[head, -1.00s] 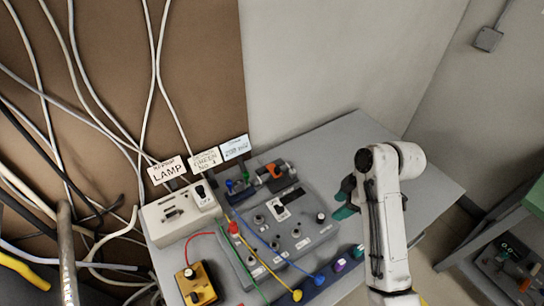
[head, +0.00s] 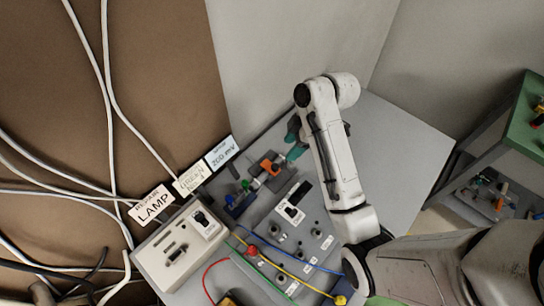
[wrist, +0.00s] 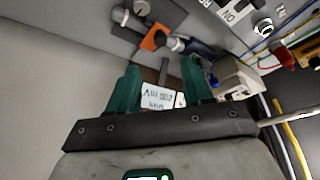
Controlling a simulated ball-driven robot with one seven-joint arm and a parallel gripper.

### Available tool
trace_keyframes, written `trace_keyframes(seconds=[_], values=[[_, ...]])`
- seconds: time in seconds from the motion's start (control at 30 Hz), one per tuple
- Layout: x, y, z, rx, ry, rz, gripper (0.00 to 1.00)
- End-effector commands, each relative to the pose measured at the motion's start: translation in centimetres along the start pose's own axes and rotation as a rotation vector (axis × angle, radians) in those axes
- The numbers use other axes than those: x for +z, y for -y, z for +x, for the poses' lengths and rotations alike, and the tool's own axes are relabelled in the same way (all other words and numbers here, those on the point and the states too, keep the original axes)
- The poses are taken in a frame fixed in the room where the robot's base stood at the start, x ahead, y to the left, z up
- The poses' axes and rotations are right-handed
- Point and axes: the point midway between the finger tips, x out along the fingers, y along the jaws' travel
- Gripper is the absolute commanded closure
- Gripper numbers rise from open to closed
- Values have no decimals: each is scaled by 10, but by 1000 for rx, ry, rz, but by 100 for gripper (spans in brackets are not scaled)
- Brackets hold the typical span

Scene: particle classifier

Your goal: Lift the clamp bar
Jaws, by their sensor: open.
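A small clamp device with an orange block (head: 272,163) stands at the back of the grey panel in the head view. The orange block also shows at the top of the wrist view (wrist: 154,38), with a grey rounded knob beside it. A short dark bar (wrist: 163,70) shows between my fingers in the wrist view; I take it for the clamp bar, but cannot tell surely. My gripper (head: 294,141) has teal fingers and is just beyond the orange block. In the wrist view my gripper (wrist: 160,76) is open, its fingers apart with nothing gripped.
A white-topped box (head: 180,246) and upright label cards (head: 152,204) stand to the left. The grey panel (head: 290,232) carries switches, knobs and coloured cables. Loose cables hang at the far left. The grey table (head: 400,150) is clear to the right of my arm.

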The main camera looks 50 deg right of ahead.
Motion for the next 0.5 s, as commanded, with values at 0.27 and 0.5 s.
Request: trace_keyframes(seconds=[0.27,0.5], values=[[0,2,48,-5,3,0,50],[0,1,84,-4,1,-1,50]])
